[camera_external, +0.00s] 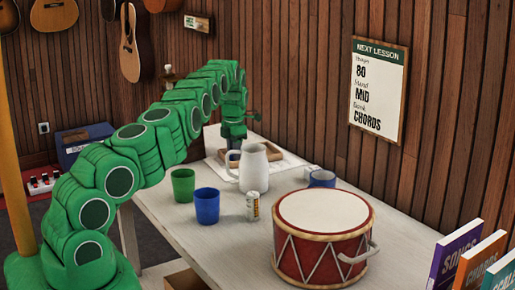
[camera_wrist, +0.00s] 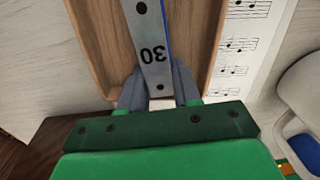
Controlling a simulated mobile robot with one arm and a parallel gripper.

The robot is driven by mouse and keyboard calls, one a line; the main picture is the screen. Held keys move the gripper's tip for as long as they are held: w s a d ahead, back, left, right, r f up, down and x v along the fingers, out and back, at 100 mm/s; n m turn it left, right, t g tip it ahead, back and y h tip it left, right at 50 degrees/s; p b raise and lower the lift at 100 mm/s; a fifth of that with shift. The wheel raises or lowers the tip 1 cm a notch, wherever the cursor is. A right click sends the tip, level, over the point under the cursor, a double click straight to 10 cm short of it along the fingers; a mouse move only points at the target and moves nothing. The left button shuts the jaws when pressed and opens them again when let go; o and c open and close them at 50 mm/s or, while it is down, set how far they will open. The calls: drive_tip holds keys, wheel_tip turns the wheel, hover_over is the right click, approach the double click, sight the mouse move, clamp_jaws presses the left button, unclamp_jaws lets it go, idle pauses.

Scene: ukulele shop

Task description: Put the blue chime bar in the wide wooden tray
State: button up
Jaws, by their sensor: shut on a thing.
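My gripper (camera_wrist: 160,98) is shut on the blue chime bar (camera_wrist: 152,42), a long bar with a grey top face marked 30 and a blue side edge. In the wrist view the bar points away from my fingers, over the wooden tray (camera_wrist: 88,45). The tray's walls show on both sides of the bar. I cannot tell whether the bar touches the tray floor. In the external view my gripper (camera_external: 233,143) points down at the tray (camera_external: 288,160), at the back of the white table; the pitcher partly hides the tray.
A white pitcher (camera_external: 254,168) stands just in front of the tray. A music sheet (camera_wrist: 245,45) lies beside the tray.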

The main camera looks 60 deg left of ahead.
drive_tip(key=shift+f, duration=0.1)
drive_tip(key=o, duration=1.1)
drive_tip(key=shift+c, duration=0.2)
wheel_tip(320, 180, up, 12)
drive_tip(key=shift+o, duration=0.2)
